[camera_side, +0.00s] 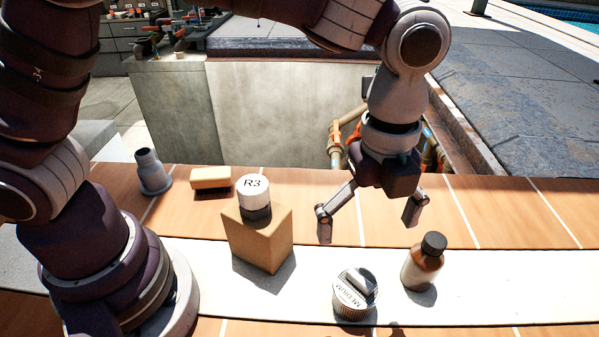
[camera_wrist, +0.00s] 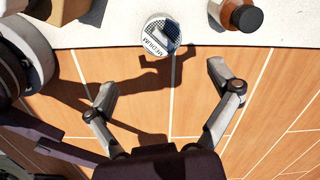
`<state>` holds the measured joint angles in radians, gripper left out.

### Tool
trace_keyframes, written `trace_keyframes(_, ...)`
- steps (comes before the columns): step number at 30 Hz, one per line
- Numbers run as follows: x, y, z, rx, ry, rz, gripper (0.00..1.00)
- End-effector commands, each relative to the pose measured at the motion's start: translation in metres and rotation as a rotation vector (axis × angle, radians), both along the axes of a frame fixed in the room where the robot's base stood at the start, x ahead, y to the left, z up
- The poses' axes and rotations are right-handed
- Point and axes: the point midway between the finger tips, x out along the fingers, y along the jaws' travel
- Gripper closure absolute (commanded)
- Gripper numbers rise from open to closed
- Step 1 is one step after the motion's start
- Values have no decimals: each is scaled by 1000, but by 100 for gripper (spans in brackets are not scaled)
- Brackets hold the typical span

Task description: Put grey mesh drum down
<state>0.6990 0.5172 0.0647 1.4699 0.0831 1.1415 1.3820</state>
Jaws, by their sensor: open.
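A short round drum lettered MEDIUM (camera_side: 345,301) stands on the pale strip at the front, with a ribbed side and a grey patch on top. In the wrist view the drum (camera_wrist: 154,42) shows a dark mesh-like patch on its lid; I take it for the grey mesh drum. My gripper (camera_side: 370,217) is open and empty above the bench, behind the drum in the side view. In the wrist view both fingers of my gripper (camera_wrist: 162,84) are spread, with nothing between them, and the drum lies beyond the fingertips.
A brown bottle with a black cap (camera_side: 421,268) stands right of the drum. A cardboard-coloured block (camera_side: 262,243) to the left bears a white R3 cylinder (camera_side: 253,189). A brush-like block (camera_side: 211,178) and a grey nozzle-shaped piece (camera_side: 152,172) sit farther left. Wooden planks at right are clear.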

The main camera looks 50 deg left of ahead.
Motion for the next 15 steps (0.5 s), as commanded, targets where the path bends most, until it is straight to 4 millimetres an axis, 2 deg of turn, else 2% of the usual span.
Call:
trace_keyframes(2,3,20,18,-35,-31,179,11)
trace_keyframes(4,3,48,38,-86,-68,443,11)
trace_keyframes(8,-13,107,66,-210,-147,1018,11)
trace_keyframes(9,-21,123,71,-252,-170,1198,11)
trace_keyframes(12,-43,156,75,-364,-224,1594,11)
trace_keyframes(15,-60,175,71,-453,-261,1871,11)
